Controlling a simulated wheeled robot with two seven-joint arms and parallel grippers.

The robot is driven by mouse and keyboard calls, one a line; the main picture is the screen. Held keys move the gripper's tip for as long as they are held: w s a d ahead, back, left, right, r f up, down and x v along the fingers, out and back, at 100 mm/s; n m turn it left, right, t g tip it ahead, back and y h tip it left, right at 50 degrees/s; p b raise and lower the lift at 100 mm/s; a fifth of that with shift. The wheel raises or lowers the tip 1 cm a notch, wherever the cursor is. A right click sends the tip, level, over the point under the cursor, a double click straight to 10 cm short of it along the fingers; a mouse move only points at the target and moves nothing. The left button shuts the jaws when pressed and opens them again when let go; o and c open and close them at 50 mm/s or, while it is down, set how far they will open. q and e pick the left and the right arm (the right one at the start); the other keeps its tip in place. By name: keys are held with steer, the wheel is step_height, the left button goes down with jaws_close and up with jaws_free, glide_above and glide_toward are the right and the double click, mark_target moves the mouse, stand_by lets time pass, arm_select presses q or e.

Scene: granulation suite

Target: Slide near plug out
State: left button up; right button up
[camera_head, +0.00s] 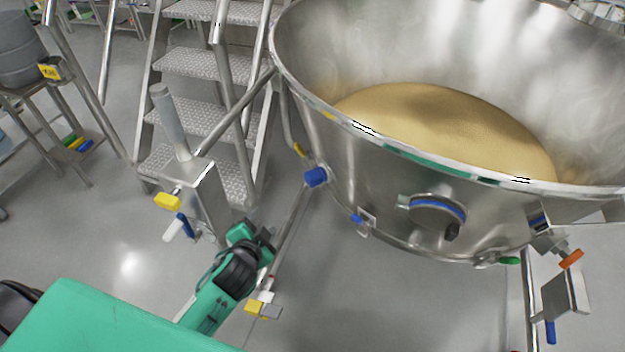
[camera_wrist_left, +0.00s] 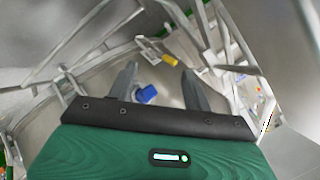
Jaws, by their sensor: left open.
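A blue plug-like knob (camera_head: 316,176) sticks out from the left side of the big steel bowl (camera_head: 335,140). A smaller blue piece (camera_head: 357,219) sits lower on the bowl wall. I cannot tell which piece is the near plug. My left gripper (camera_head: 262,240) is below and left of the blue knob, apart from it; its fingers are partly hidden in the head view. In the left wrist view my left gripper (camera_wrist_left: 160,78) is open and empty, with a blue piece (camera_wrist_left: 147,94) showing between its fingers and a yellow piece (camera_wrist_left: 170,60) beyond. My right gripper is not in view.
A steel post (camera_head: 205,190) with yellow and blue handles stands left of my gripper. Metal steps (camera_head: 205,65) rise behind it. The bowl holds tan powder (camera_head: 450,125). A bracket (camera_head: 567,295) with orange and blue knobs is at right. Floor below the bowl is clear.

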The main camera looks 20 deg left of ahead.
mark_target(308, 182)
arm_select(q)
steer(key=w+d+m+t+h, duration=0.1)
steer(key=w+m+h, duration=0.2)
steer(key=m, duration=0.2)
steer(key=w+d+r+m+t+h, duration=0.1)
steer(key=w+d+m+h, duration=0.1)
steer(key=w+m+h, duration=0.1)
steer(key=w+d+m+t+h, duration=0.1)
steer(key=w+m+h, duration=0.2)
steer(key=m, duration=0.3)
steer(key=shift+w+d+r+m, duration=0.15)
steer(key=shift+w+d+m, duration=0.05)
steer(key=shift+w, duration=0.2)
steer(key=shift+w+d+r+m, duration=0.15)
steer(key=shift+w+d+m, duration=0.05)
steer(key=shift+w, duration=0.2)
steer(key=shift+x, duration=3.7)
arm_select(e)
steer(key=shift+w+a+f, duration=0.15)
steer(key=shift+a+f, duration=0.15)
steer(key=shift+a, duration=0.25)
arm_select(q)
steer(key=shift+r, duration=0.15)
steer(key=shift+c, duration=0.4)
